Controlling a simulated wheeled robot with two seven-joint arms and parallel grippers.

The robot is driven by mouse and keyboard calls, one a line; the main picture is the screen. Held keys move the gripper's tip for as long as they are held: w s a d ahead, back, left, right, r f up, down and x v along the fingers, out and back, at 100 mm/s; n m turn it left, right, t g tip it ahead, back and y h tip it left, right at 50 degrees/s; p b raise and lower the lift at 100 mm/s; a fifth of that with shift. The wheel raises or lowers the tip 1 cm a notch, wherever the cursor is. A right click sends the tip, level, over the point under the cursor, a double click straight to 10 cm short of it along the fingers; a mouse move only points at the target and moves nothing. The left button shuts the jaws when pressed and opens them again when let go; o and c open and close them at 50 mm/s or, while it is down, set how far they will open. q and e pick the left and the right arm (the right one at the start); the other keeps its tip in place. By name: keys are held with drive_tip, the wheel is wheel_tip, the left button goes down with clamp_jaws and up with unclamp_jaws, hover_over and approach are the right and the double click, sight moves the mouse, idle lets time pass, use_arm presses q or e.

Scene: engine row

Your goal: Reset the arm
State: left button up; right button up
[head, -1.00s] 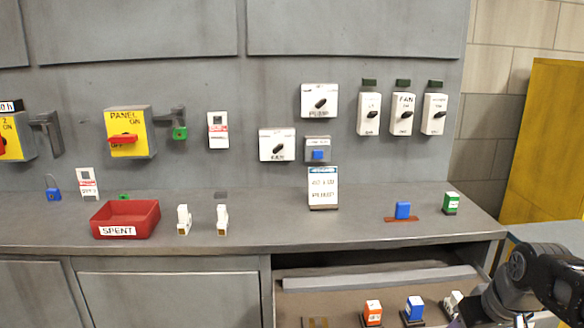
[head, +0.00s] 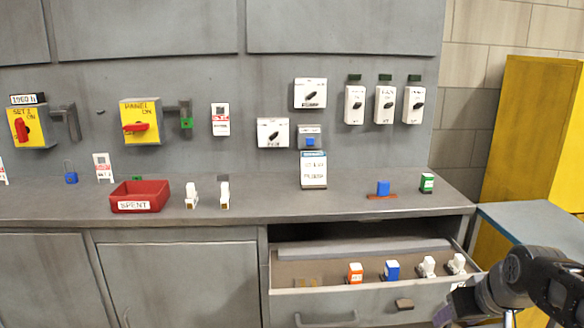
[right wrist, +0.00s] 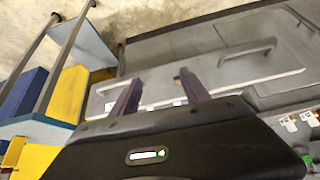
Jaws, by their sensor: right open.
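My right arm comes in at the lower right of the head view, with my right gripper (head: 446,312) low beside the open drawer (head: 370,305). In the right wrist view its two dark fingers (right wrist: 157,82) stand apart with nothing between them. Its fingertips show in front of the drawer's pale front. My left gripper is not in view.
The drawer holds an orange block (head: 354,273), a blue block (head: 391,270) and white ones. On the counter (head: 270,207) stand a red SPENT tray (head: 139,206), two white pieces, a blue block (head: 383,188) and a green one (head: 427,183). A blue-topped table (head: 530,228) is at the right.

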drive_tip(key=w+a+f+m+t+y+p, duration=0.1)
drive_tip(key=w+a+f+t, duration=0.1)
drive_tip(key=w+a+f, duration=0.4)
drive_tip(key=s+a+f+g+y+p, duration=0.1)
drive_tip(key=a+f+p, duration=0.1)
drive_tip(key=a+f, duration=0.3)
drive_tip(key=s+a+f+y+p, duration=0.1)
drive_tip(key=a+f, duration=0.3)
drive_tip(key=f, duration=0.4)
drive_tip(key=s+a+f+g+p, duration=0.2)
drive_tip(key=s+a+f, duration=0.2)
drive_tip(key=s, duration=0.4)
drive_tip(key=s+a+f+g+y+p, duration=0.1)
drive_tip(key=s+a+f+g+p, duration=0.1)
drive_tip(key=s+a+f, duration=0.3)
drive_tip(key=s+a+f+g+p, duration=0.1)
drive_tip(key=s+a+f, duration=0.4)
drive_tip(key=s, duration=0.5)
drive_tip(key=shift+s+a+g+y+p, duration=0.3)
drive_tip(key=shift+a+g+p, duration=0.1)
drive_tip(key=shift+g, duration=0.3)
